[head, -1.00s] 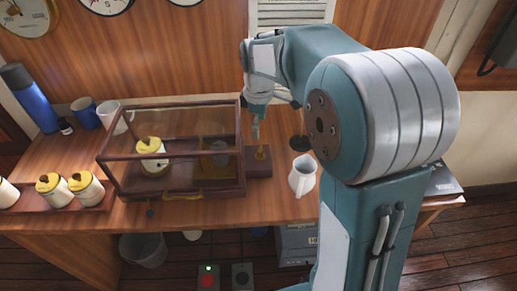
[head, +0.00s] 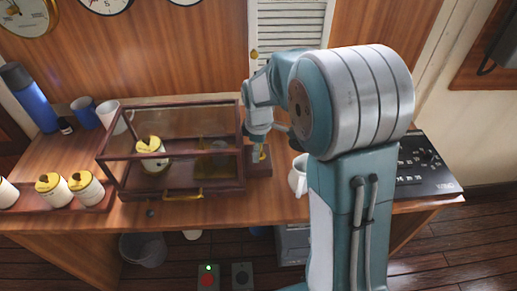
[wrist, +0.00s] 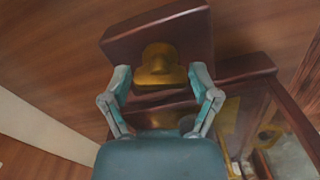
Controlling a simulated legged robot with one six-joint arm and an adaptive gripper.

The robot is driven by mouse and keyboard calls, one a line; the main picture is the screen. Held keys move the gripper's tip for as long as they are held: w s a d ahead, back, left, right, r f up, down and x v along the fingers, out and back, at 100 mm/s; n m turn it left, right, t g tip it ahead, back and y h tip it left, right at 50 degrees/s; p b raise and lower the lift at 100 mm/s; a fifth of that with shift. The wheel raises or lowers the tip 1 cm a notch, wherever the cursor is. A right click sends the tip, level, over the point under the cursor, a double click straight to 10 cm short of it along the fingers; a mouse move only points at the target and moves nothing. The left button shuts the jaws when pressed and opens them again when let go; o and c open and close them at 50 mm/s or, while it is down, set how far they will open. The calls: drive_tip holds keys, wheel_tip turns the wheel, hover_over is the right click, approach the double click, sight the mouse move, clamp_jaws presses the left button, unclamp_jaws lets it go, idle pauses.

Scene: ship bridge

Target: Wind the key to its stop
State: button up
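The brass key (head: 262,155) stands on a small dark wooden block (head: 260,170) at the right side of the glass-fronted wooden case (head: 172,195). In the wrist view the key (wrist: 158,65) shows as a broad brass piece against the block (wrist: 160,30). My gripper (head: 259,146) is at the key from above. In the wrist view its two fingers (wrist: 160,78) are spread, one on each side of the key, with visible gaps between them and the brass. The key's lower part and its turning position cannot be made out.
A white mug (head: 298,176) stands close right of the block, partly behind my arm. A yellow-lidded jar (head: 152,153) is inside the case. More such jars (head: 84,188) stand on a tray at left. A black panel (head: 425,165) lies at the desk's right end.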

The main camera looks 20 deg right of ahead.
drive_tip(key=c, duration=0.5)
drive_tip(key=shift+m, duration=1.5)
drive_tip(key=o, duration=1.2)
drive_tip(key=shift+f, duration=0.1)
drive_tip(key=shift+w, duration=0.1)
